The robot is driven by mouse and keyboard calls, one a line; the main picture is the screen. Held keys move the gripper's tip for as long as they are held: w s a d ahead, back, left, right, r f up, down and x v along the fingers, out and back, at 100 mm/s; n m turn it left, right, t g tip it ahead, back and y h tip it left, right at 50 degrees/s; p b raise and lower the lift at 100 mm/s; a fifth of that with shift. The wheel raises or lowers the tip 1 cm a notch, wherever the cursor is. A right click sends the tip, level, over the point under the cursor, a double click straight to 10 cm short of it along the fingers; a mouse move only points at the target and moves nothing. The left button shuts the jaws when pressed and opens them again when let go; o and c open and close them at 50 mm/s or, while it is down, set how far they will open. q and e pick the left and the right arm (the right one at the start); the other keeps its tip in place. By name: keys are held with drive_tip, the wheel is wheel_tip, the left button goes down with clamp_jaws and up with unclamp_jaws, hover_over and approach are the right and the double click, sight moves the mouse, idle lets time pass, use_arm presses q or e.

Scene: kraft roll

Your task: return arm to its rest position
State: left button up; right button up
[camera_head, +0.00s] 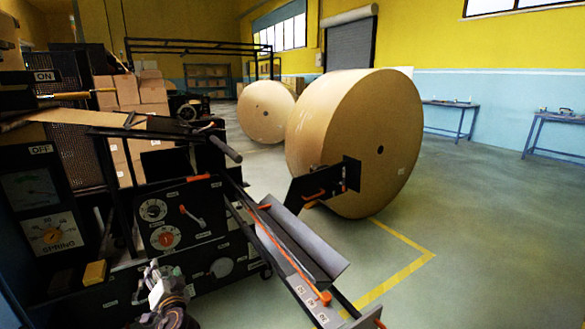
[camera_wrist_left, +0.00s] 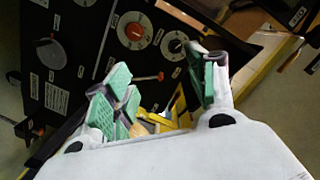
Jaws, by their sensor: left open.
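My left gripper (camera_head: 153,280) shows at the bottom left of the head view, in front of the black machine's lower panel (camera_head: 112,296). In the left wrist view its two green-padded fingers (camera_wrist_left: 165,98) are spread apart with nothing held between them. Behind them is the black panel with a red-centred dial (camera_wrist_left: 135,31), a second dial (camera_wrist_left: 174,45) and a small lever with a red tip (camera_wrist_left: 147,78). Whether the gripper touches the panel cannot be told. My right gripper is in neither view.
The machine's control panel (camera_head: 205,240) and a sloping grey tray (camera_head: 300,243) stand close to my left gripper. A large kraft roll (camera_head: 345,125) stands behind, with a smaller roll (camera_head: 265,111) beyond. The floor at the right (camera_head: 490,240) is clear.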

use_arm(q)
drive_tip(key=s+d+f+g+h, duration=0.3)
drive_tip(key=s+d+f, duration=0.2)
drive_tip(key=s, duration=0.4)
drive_tip(key=s+d+f+g+h, duration=0.3)
drive_tip(key=s+d+f, duration=0.1)
drive_tip(key=s, duration=0.6)
drive_tip(key=s+d+f+g+h, duration=0.4)
drive_tip(key=s+d, duration=0.3)
drive_tip(key=s, duration=0.3)
drive_tip(key=shift+s+f+p, duration=0.25)
drive_tip(key=shift+f+p, duration=0.1)
drive_tip(key=shift+f, duration=0.5)
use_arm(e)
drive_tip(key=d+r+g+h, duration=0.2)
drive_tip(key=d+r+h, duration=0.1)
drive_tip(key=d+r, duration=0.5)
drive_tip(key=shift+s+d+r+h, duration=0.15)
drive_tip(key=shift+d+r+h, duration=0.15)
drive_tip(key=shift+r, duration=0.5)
use_arm(q)
drive_tip(key=shift+w+d+f+p, duration=0.1)
drive_tip(key=shift+w+f+p, duration=0.15)
drive_tip(key=shift+p, duration=0.3)
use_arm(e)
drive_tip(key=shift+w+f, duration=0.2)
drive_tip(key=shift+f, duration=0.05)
